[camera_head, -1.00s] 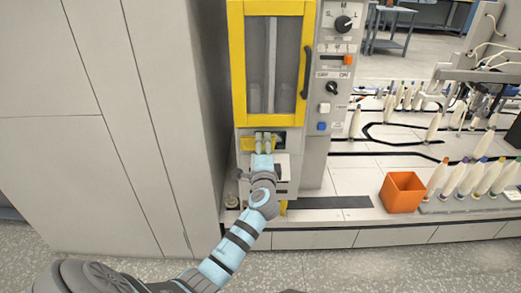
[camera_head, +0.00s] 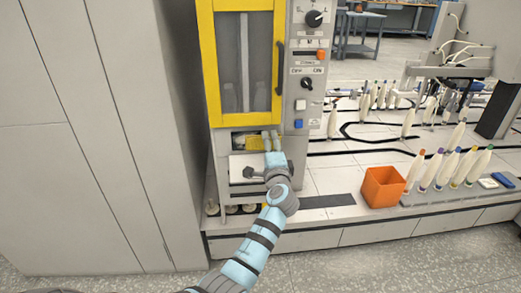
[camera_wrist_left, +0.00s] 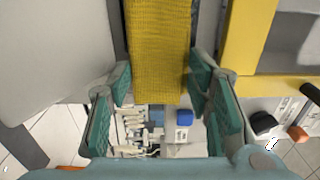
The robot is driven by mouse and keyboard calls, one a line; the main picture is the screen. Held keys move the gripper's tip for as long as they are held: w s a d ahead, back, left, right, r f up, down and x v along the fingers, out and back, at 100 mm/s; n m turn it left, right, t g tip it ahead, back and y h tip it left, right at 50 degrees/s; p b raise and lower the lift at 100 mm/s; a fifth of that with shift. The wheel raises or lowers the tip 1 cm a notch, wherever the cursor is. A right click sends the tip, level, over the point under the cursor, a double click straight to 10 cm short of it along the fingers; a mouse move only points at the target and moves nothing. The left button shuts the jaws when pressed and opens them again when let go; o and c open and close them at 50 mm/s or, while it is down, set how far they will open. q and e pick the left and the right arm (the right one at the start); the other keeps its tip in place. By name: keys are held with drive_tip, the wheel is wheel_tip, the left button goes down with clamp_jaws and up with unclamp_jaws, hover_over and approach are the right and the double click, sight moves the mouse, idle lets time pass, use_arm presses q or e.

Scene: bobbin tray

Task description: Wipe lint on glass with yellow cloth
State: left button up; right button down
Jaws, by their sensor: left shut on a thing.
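My left gripper (camera_head: 270,141) is at the front of the machine, just below its yellow-framed door. It is shut on the yellow cloth (camera_head: 252,143), which shows beside and behind the fingers. In the left wrist view the woven cloth (camera_wrist_left: 160,50) hangs between the two teal fingertips (camera_wrist_left: 160,88). The cloth is in front of a small window (camera_head: 236,142) and covers much of it. I cannot tell whether it touches the glass. No lint can be made out. My right gripper is not in view.
The yellow-framed door (camera_head: 243,65) is closed, with a black handle. A control panel (camera_head: 306,75) with knobs and buttons stands right of it. An orange bin (camera_head: 383,188) and several bobbins (camera_head: 447,168) are at right. A grey cabinet (camera_head: 90,150) bounds the left.

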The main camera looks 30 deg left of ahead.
sight(250, 145)
use_arm(q)
drive_tip(key=shift+s+a+r+p, duration=0.1)
drive_tip(key=shift+s+a+p, duration=0.15)
drive_tip(key=shift+a+p, duration=0.3)
drive_tip(key=shift+s+a+r+p, duration=0.1)
drive_tip(key=shift+s+a+p, duration=0.15)
drive_tip(key=shift+a+p, duration=0.25)
drive_tip(key=shift+s+a+f, duration=0.15)
drive_tip(key=shift+s+a, duration=0.1)
drive_tip(key=shift+a, duration=0.15)
drive_tip(key=shift+s+a+p, duration=0.7)
drive_tip(key=shift+a+p, duration=0.2)
drive_tip(key=shift+a, duration=0.1)
drive_tip(key=shift+s+a+p, duration=0.4)
drive_tip(key=shift+s+a, duration=0.2)
drive_tip(key=shift+a, duration=0.2)
drive_tip(key=shift+s+a+p, duration=0.35)
drive_tip(key=shift+s+a, duration=0.25)
drive_tip(key=shift+a, duration=0.15)
drive_tip(key=shift+d, duration=0.1)
